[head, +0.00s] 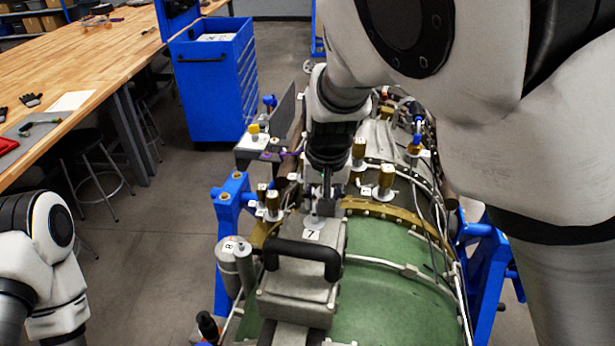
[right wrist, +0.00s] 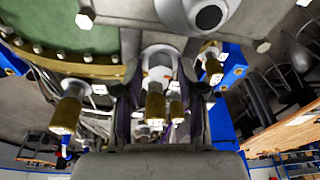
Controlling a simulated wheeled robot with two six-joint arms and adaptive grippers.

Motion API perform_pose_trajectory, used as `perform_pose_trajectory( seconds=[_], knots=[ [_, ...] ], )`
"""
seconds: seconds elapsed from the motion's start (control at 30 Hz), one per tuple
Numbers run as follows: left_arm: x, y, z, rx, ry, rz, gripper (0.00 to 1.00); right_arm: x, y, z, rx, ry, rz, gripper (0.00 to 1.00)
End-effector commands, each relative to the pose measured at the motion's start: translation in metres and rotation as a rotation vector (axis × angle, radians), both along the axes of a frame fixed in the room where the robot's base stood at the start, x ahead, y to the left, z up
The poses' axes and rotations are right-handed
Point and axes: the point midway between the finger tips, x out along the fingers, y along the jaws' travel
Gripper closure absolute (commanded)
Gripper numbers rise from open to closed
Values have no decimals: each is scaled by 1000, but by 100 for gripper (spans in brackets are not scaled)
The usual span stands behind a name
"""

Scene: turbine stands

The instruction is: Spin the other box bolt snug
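The grey box (head: 296,295) with a black handle and a "7" label sits on the green turbine casing. My right gripper (head: 325,190) reaches down at the box's far end. In the right wrist view the gripper's dark fingers (right wrist: 160,100) stand apart, one on each side of a pale hex bolt (right wrist: 158,73) on the box's grey flange. A gap shows beside the bolt, and I cannot tell whether a finger touches it. The bolt is hidden in the head view. My left arm shows at the lower left, with its gripper out of view.
Brass fittings (head: 358,152) stand close around the right gripper, some just below the bolt in the right wrist view (right wrist: 155,107). A grey cylinder (head: 237,265) labelled "8" stands left of the box. Blue stand posts (head: 228,215) flank the casing. Open floor lies left, towards the wooden bench (head: 90,70).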

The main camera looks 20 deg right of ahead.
Motion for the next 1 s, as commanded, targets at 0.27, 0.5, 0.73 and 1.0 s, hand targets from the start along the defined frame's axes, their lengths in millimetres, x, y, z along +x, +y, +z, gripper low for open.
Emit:
perform_pose_trajectory(
  seconds=[0.27,0.5,0.73,1.0],
  knots=[
    [0,0,0,0,0,0,35,0,2,1,-15,-5,7,38],
    [0,0,0,0,0,0,35,0,2,1,-15,-5,7,38],
    [0,0,0,0,0,0,35,1,2,15,-13,-8,8,38],
    [0,0,0,0,0,0,35,1,2,40,-12,-6,7,38]
  ],
)
